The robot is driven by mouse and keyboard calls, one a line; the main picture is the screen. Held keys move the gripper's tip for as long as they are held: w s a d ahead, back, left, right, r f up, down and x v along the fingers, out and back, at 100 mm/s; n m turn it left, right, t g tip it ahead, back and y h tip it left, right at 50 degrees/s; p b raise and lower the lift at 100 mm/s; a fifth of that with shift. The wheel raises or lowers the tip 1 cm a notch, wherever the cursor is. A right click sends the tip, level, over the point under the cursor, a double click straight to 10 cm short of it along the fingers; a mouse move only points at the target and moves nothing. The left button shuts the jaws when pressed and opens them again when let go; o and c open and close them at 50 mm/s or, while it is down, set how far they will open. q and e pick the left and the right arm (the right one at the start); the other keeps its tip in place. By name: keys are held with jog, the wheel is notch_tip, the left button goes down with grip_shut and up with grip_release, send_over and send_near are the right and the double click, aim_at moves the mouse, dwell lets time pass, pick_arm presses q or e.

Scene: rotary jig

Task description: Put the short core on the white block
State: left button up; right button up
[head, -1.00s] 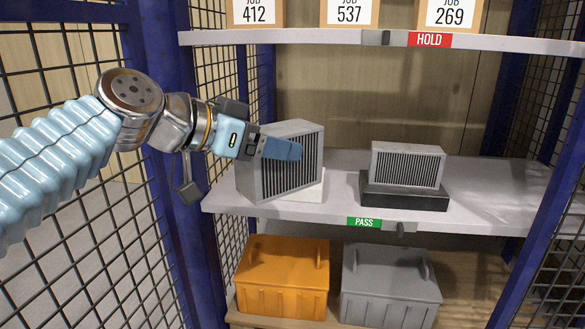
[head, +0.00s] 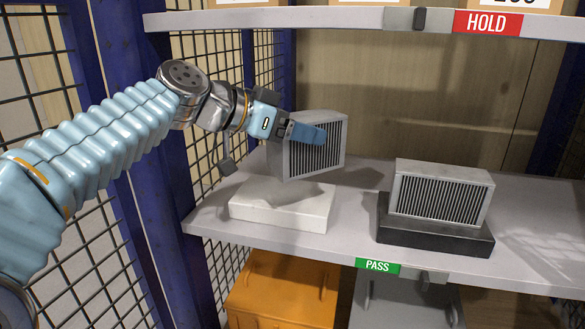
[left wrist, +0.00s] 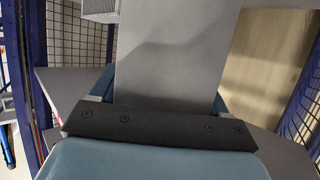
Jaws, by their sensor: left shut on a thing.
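My left gripper (head: 306,133) is shut on a grey finned core (head: 322,160), the taller-looking of the two. It holds this core raised and a little tilted above the back of the white block (head: 283,215), apart from it. The white block lies on the shelf with its top bare and a shadow on it. The other grey finned core (head: 440,195), lower and wider, sits upright on a black block (head: 435,238) to the right. In the left wrist view the held core (left wrist: 170,55) is a plain grey face between the fingers. My right gripper is not in view.
The grey shelf (head: 345,215) carries a green PASS label. An upper shelf (head: 300,18) with a red HOLD sign runs above the held core. A blue post (head: 150,190) and wire mesh stand at left. Orange (head: 275,295) and grey bins sit below. Shelf space between the blocks is free.

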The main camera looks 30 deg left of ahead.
pick_arm(q)
jog(key=w+a+f, duration=0.1)
jog(key=w+f, duration=0.1)
jog(key=f, duration=0.1)
jog(key=w+a+f+b, duration=0.1)
jog(key=w+a+f, duration=0.1)
jog(key=f, duration=0.1)
jog(key=w+a+f+b, duration=0.1)
jog(key=w+f, duration=0.1)
jog(key=f, duration=0.1)
jog(key=shift+a+f, duration=0.3)
jog(key=shift+a, duration=0.1)
jog(key=shift+f, duration=0.2)
jog(key=shift+f, duration=0.1)
jog(key=shift+f+b, duration=0.1)
jog(key=shift+b, duration=0.3)
jog(key=o, duration=1.7)
jog(key=shift+s+r+p, duration=0.1)
jog(key=shift+r+p, duration=0.15)
jog(key=shift+p, duration=0.1)
jog(key=v, duration=1.1)
jog(key=shift+s+a, duration=0.2)
jog(key=shift+s, duration=0.2)
